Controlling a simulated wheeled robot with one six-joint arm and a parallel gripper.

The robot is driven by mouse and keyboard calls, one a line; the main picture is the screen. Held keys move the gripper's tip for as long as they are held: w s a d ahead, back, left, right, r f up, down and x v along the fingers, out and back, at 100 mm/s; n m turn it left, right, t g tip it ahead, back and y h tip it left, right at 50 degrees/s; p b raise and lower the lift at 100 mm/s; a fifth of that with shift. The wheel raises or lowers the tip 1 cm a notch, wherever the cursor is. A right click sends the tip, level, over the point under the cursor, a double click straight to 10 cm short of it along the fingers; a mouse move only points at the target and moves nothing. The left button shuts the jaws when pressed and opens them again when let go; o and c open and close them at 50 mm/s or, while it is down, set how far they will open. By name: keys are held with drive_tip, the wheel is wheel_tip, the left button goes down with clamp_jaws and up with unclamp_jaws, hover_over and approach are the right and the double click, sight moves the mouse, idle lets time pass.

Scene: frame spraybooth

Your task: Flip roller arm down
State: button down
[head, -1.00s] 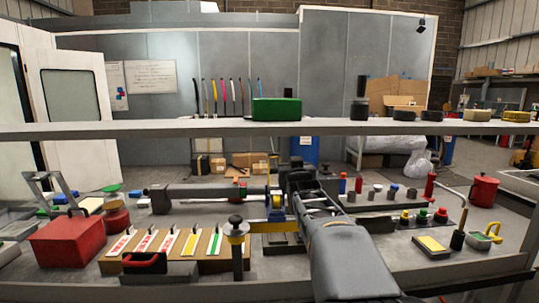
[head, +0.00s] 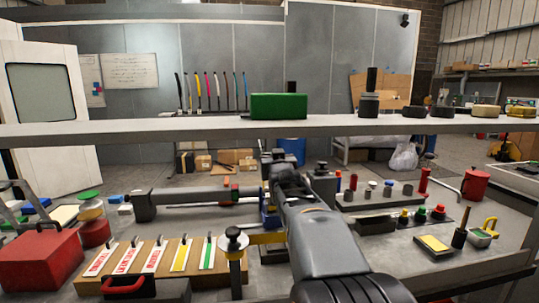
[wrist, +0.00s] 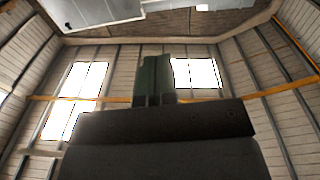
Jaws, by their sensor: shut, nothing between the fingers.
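I cannot tell for sure which of these is the roller arm. My arm reaches forward past the bar's right end, and its far end hides part of the bench fittings. In the wrist view my gripper (wrist: 154,82) shows its dark fingers together and empty, against the walls and roof.
A shelf (head: 200,131) crosses above the bench, carrying a green box (head: 279,106) and several dark pots. A red box (head: 40,258) and a wooden label rack (head: 165,257) stand at left. Coloured buttons (head: 421,214), a yellow pad and a brush stand at right.

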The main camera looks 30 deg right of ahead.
drive_tip(key=w+d+f+p, duration=0.2)
drive_tip(key=w+d, duration=0.3)
drive_tip(key=w, duration=0.5)
drive_tip(key=shift+w+d, duration=0.25)
drive_tip(key=shift+w, duration=0.05)
drive_tip(key=shift+p, duration=0.3)
